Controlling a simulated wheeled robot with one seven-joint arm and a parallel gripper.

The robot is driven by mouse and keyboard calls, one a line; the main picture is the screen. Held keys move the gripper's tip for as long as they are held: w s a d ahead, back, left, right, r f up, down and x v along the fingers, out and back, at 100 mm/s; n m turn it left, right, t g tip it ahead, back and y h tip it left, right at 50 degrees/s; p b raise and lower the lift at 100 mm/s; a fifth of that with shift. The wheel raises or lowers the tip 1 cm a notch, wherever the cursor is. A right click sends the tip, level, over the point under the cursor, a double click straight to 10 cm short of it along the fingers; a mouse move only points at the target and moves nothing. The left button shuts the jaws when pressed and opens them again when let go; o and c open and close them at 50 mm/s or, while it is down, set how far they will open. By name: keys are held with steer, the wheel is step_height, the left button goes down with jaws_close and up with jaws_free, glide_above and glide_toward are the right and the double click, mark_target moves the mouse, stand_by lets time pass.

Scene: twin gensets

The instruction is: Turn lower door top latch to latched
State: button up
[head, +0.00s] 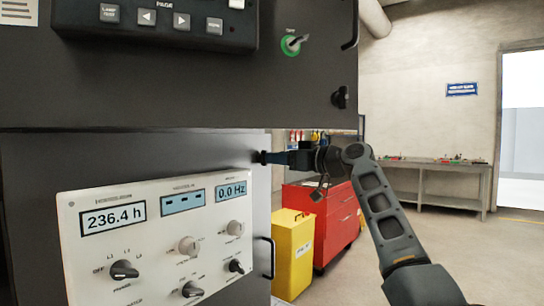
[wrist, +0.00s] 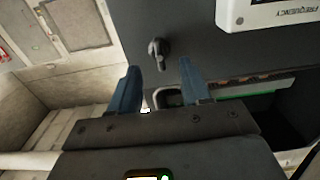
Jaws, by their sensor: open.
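The lower door (head: 140,160) carries a pale control panel in the head view. Its top latch (wrist: 158,52) is a small dark knob with a lever, seen in the wrist view on the dark door face. My gripper (wrist: 160,82) is open, with one blue finger on each side of the latch in the picture. The latch shows just beyond the fingertips, and the fingers do not visibly touch it. In the head view my gripper (head: 282,158) is side-on at the door's right edge. There the latch cannot be told clearly from the dark fingertip.
The upper door (head: 200,80) sits above, with a dark latch (head: 341,97) and a green-ringed key switch (head: 291,44). A black handle (head: 266,258) stands out below my gripper. A yellow bin (head: 292,260) and red tool cabinet (head: 325,215) stand behind.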

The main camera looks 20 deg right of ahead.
mark_target(258, 154)
steer(key=shift+x, duration=1.55)
jaws_close()
